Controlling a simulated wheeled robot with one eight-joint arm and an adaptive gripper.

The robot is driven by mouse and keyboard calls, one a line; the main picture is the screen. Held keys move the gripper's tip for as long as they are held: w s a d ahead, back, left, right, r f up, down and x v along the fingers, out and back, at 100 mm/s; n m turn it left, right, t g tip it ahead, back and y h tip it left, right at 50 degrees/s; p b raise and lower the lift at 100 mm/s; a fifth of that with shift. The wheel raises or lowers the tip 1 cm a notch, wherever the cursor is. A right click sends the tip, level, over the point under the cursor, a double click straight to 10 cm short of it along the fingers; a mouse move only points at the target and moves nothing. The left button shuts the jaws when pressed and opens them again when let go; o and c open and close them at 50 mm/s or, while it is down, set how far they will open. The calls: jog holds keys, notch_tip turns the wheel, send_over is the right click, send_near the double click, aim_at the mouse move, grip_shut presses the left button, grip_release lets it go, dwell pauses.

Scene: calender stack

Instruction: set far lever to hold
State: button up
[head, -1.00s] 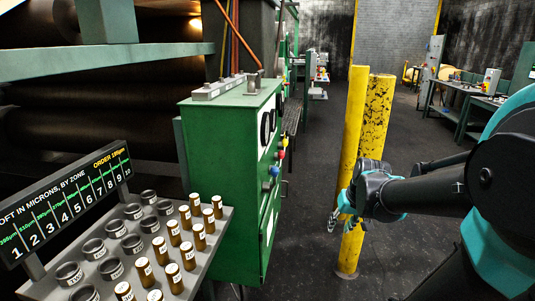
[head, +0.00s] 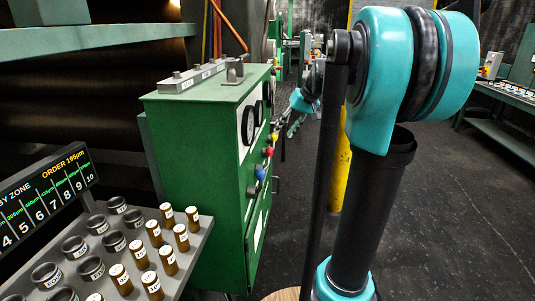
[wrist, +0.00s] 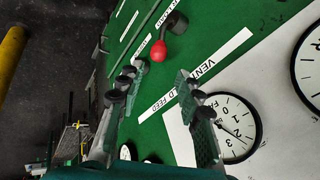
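The green cabinet (head: 200,140) stands left of centre in the head view. On its front are a yellow knob (head: 275,136) farthest away, a red knob (head: 268,152) and a blue knob (head: 260,173) nearest. I cannot tell for sure which is the far lever, and no "hold" marking is readable. In the wrist view, the red knob (wrist: 158,50) on a dark arm shows just beyond my gripper (wrist: 157,75). The fingers are apart and empty, facing the panel. In the head view my gripper (head: 291,121) is small and partly hidden by my arm.
Dials (wrist: 232,130) and white label strips cover the panel. A yellow post (head: 341,180) stands behind my arm. A rack (head: 190,262) of brown-capped cylinders and dark rings is at the lower left. Dark floor (head: 450,220) is open on the right.

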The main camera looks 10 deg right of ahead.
aim_at(272, 150)
jog(key=x, duration=1.3)
jog(key=shift+w+f, duration=0.1)
jog(key=shift+f, duration=0.1)
jog(key=shift+c, duration=0.5)
grip_shut()
